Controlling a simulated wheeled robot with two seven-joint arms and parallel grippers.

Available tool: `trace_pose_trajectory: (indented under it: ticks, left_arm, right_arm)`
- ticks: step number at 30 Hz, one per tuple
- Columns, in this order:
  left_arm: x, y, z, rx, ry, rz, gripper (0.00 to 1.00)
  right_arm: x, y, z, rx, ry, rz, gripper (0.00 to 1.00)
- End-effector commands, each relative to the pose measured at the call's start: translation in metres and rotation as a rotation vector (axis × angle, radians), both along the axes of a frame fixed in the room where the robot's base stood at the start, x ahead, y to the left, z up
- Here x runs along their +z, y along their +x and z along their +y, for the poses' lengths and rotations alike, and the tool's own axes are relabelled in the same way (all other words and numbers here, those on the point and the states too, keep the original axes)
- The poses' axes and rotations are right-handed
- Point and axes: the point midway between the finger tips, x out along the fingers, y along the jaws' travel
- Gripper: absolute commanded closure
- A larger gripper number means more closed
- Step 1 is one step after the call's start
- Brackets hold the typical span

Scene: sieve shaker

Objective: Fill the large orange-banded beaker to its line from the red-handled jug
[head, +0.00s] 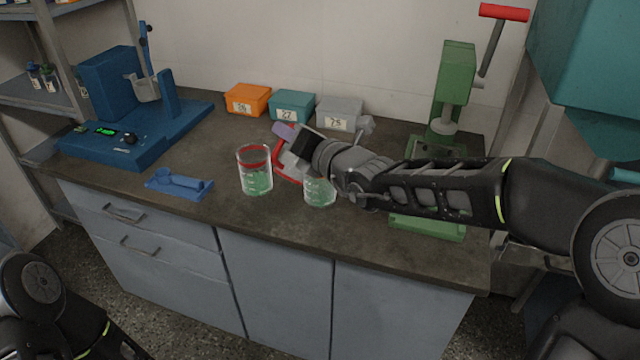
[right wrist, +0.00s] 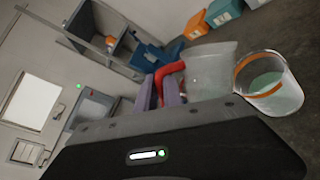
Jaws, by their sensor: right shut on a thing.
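My right gripper (head: 286,136) is shut on the red-handled jug (head: 291,160), which hangs tilted with its red handle to the left. In the right wrist view the jug (right wrist: 210,68) is a pale clear vessel beside the purple fingers (right wrist: 160,92). The orange-banded beaker (right wrist: 270,84) stands upright just beyond the jug there and holds pale green liquid. In the head view this beaker (head: 319,192) appears below my right gripper; its upper part is hidden. I cannot make out a stream of liquid. My left gripper is out of view; only my left arm shows.
A red-banded beaker (head: 256,176) with green liquid stands left of the jug. A blue holder (head: 180,184) lies near the front edge. A blue machine (head: 115,130) is at the left, a green press (head: 455,80) at the right. Orange (head: 248,97), teal (head: 292,105) and grey (head: 340,112) bins line the back.

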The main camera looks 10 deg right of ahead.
Motion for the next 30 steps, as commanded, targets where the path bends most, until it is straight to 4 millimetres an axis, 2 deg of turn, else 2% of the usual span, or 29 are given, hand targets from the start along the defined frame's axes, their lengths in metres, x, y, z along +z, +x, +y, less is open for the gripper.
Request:
trace_pose_trajectory:
  ticks: [1, 4, 5, 7, 30]
  left_arm:
    - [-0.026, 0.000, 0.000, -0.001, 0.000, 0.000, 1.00]
    - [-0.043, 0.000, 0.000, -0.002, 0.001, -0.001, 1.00]
    - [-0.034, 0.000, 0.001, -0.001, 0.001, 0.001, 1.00]
    - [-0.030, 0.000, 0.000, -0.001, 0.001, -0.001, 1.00]
    - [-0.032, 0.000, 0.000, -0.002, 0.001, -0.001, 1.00]
  right_arm:
    - [-0.010, -0.003, 0.004, 0.003, -0.028, -0.026, 1.00]
    - [-0.007, -0.006, 0.010, 0.003, -0.094, -0.067, 1.00]
    - [-0.001, -0.007, 0.012, 0.004, -0.103, -0.069, 1.00]
    - [0.000, -0.007, 0.011, 0.001, -0.109, -0.070, 1.00]
    - [-0.004, -0.008, 0.014, 0.003, -0.127, -0.081, 1.00]
